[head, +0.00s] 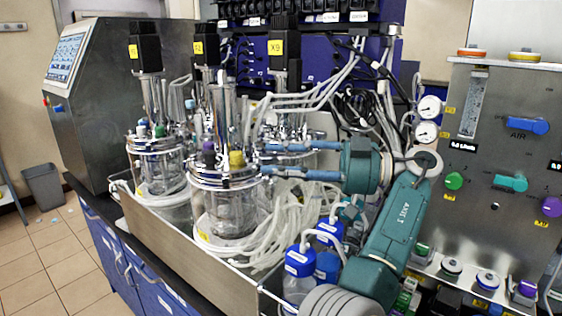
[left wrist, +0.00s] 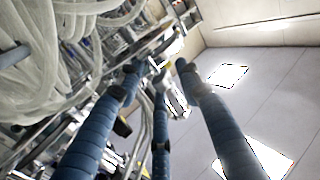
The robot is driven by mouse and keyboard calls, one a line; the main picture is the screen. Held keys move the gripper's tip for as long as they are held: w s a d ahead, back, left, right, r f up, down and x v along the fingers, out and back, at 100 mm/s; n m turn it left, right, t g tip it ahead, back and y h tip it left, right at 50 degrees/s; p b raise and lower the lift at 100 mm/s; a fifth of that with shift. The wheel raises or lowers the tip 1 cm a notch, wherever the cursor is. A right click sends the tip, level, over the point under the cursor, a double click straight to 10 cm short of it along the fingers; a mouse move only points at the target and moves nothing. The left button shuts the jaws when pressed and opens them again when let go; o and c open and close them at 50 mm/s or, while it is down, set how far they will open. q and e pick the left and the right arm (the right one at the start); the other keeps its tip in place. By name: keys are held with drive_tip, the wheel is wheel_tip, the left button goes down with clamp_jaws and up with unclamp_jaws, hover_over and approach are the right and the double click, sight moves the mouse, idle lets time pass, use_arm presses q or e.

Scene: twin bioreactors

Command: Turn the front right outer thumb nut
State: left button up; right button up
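The front glass vessel (head: 225,212) stands in a steel tray, with a metal lid (head: 222,178) carrying purple and yellow caps. My left gripper (head: 264,159) points left at the right edge of this lid, its blue fingers spread apart. In the left wrist view the gripper (left wrist: 157,67) shows three blue fingers with a gap between their tips. A small bright metal part (left wrist: 160,63) shows near that gap; I cannot tell whether it is touched. The front right outer thumb nut cannot be made out clearly in the head view. My right gripper is not in view.
Pale tubing (head: 255,235) hangs in loops below the fingers. Blue-capped bottles (head: 299,262) stand below my left arm. Another vessel (head: 157,165) is at the left. A steel panel (head: 505,160) with gauges and coloured knobs stands right. The tray's wall (head: 190,250) runs along the front.

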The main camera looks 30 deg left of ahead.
use_arm(q)
wheel_tip(320, 180, up, 10)
idle(0.6)
drive_tip(key=shift+a, duration=0.1)
drive_tip(key=shift+c, duration=0.2)
